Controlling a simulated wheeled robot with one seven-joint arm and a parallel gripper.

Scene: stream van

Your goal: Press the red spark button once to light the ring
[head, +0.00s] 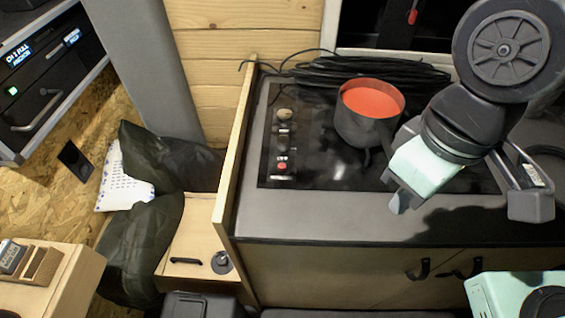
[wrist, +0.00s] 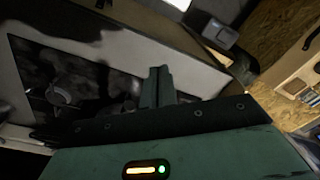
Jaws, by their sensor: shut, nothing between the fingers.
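The red spark button (head: 282,166) sits at the near end of a narrow control strip on the left of the black glass hob (head: 320,172). A dark knob (head: 284,136) and a paler knob (head: 285,115) are farther back on the strip. A dark pot (head: 368,128) with orange-red contents stands on the hob; the ring under it is mostly hidden and I see no flame. My gripper (head: 398,203) is over the hob's front edge, right of the button and apart from it. Its fingers (wrist: 158,86) are together and empty in the wrist view. The button cannot be made out there.
A wooden panel (head: 236,150) rises along the counter's left side. A coiled black cable (head: 350,70) lies behind the pot. A grey block (head: 530,205) sits at the counter's right front. The counter front (head: 300,215) is clear.

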